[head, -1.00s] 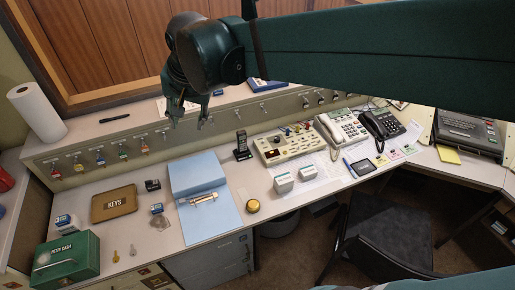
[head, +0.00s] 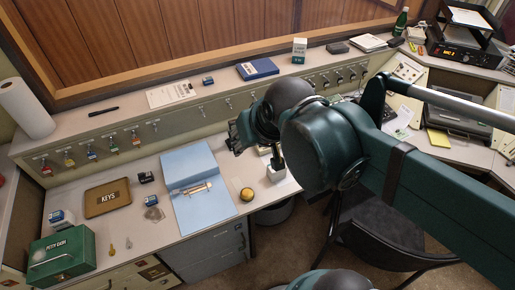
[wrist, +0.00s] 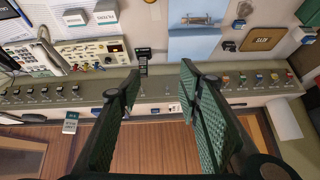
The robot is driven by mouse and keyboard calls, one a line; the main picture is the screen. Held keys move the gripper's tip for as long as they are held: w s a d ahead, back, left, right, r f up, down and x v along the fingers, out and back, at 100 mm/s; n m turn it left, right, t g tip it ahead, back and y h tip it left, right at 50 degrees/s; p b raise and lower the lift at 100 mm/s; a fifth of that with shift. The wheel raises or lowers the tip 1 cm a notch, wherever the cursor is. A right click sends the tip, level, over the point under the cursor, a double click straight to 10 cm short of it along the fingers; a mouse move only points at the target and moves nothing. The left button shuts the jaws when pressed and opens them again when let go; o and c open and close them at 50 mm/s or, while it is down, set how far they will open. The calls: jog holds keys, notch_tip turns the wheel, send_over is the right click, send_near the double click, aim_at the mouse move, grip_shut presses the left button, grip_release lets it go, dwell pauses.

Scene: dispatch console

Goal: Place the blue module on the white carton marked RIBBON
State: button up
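Small blue-topped blocks show in the head view, one on the back shelf (head: 208,81) and one on the desk right of the key tray (head: 152,200). I cannot tell which is the blue module. Two white cartons stand on the desk in the wrist view, a left one (wrist: 75,17) and a right one (wrist: 106,11); their labels are too small to read surely. In the head view my arm hides most of them, and one white carton (head: 277,173) partly shows. My gripper (head: 255,148) is above the desk; in the wrist view its fingers (wrist: 158,75) are wide apart and empty.
A blue folder (head: 205,216), brown KEYS tray (head: 92,206) and green cash box (head: 82,252) occupy the left desk. A yellow round object (head: 247,194) sits near the front edge. Keys hang along the shelf front. A blue book (head: 257,68) and small white-green box (head: 299,45) stand on the shelf.

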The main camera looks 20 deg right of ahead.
jog(key=shift+s+d+f+n, duration=0.2)
jog(key=shift+s+d+f, duration=0.25)
jog(key=shift+s, duration=0.15)
jog(key=shift+s+d+f+n, duration=0.2)
jog(key=shift+s+d+f, duration=0.2)
jog(key=shift+s, duration=0.15)
